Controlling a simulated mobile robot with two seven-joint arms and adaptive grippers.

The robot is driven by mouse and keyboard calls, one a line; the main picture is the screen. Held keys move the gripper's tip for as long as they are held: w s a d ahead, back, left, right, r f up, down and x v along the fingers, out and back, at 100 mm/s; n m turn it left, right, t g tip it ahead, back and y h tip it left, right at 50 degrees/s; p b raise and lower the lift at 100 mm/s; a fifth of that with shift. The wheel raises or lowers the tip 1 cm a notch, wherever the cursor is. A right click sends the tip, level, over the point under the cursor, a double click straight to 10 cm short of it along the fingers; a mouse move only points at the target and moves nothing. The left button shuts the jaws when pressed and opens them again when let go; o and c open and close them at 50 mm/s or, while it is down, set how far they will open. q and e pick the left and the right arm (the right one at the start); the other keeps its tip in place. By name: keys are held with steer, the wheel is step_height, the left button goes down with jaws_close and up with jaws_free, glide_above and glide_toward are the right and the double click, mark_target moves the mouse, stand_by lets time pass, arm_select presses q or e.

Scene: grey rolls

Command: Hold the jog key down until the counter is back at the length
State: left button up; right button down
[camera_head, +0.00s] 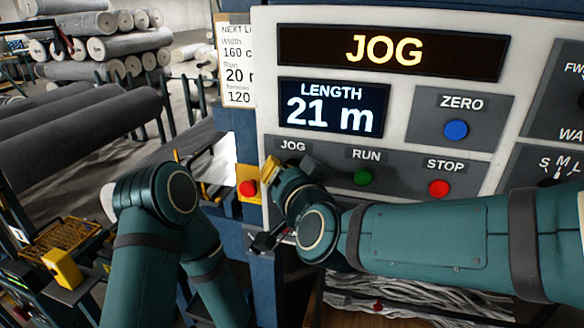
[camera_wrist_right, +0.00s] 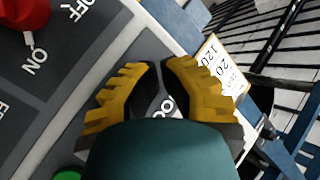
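The control panel (camera_head: 262,60) fills the right of the head view. Its top display (camera_head: 383,50) reads JOG, and the length counter (camera_head: 332,108) reads 21 m. My right gripper (camera_head: 272,172) is at the panel just below the JOG label (camera_head: 292,145). The gripper and wrist hide the jog key, so I cannot see whether it is pressed. In the right wrist view the yellow fingertips (camera_wrist_right: 161,63) come together in front of the panel, with part of the JOG label between the fingers. No object shows in them. My left arm is in the head view, but its gripper is not.
A green RUN button (camera_head: 364,177), red STOP button (camera_head: 439,188) and blue ZERO button (camera_head: 456,130) are nearby. A red button on a yellow plate (camera_head: 247,188) sits left of my right gripper. A partly hidden card (camera_head: 236,75) shows Run 20. Grey rolls (camera_head: 75,125) lie on racks at left.

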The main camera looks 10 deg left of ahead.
stand_by(0.8)
steer(key=shift+s, duration=0.85)
steer(key=shift+s+a+p, duration=0.1)
steer(key=shift+s+p, duration=0.2)
steer(key=shift+s, duration=2.2)
